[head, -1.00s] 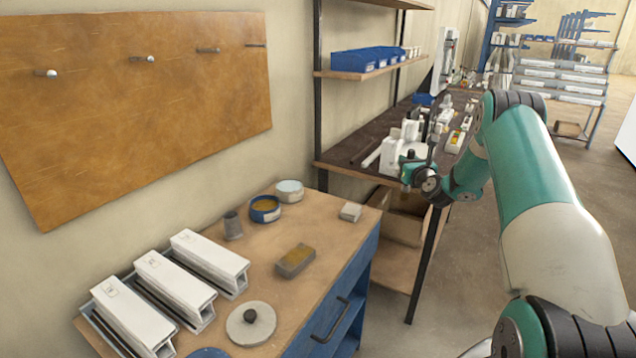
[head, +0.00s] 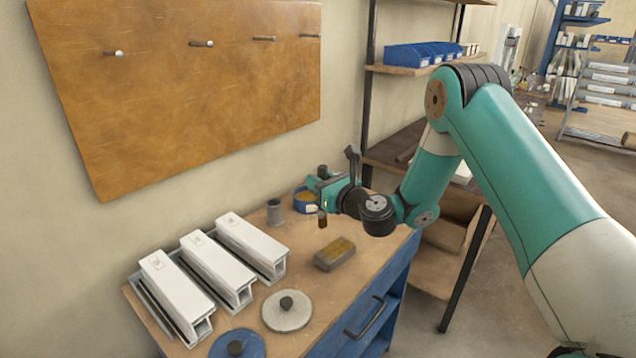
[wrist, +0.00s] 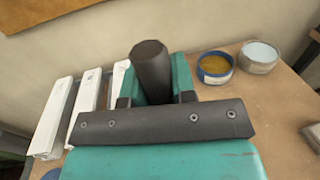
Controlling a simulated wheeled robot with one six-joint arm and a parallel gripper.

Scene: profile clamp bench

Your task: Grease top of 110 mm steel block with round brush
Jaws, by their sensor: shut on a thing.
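A grey rectangular block (head: 335,255) lies flat on the bench, with a yellow-brown patch on its top. I cannot read its length. My gripper (head: 323,194) is shut on the round brush (head: 322,220), which hangs down with a brownish tip. The brush appears above the bench, apart from the block, on its far side. In the wrist view its dark round handle (wrist: 150,66) stands up between the jaws; the tip is hidden there. A blue pot (head: 303,198) of amber grease is partly hidden behind my gripper and shows whole in the wrist view (wrist: 215,68).
White profiles (head: 215,268) lie in racks at the left. A grey cup (head: 274,212), grey lid (head: 287,310) and blue lid (head: 238,345) stand around the block. A pale pot (wrist: 258,57) is beside the blue one. A pegboard (head: 180,85) hangs behind.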

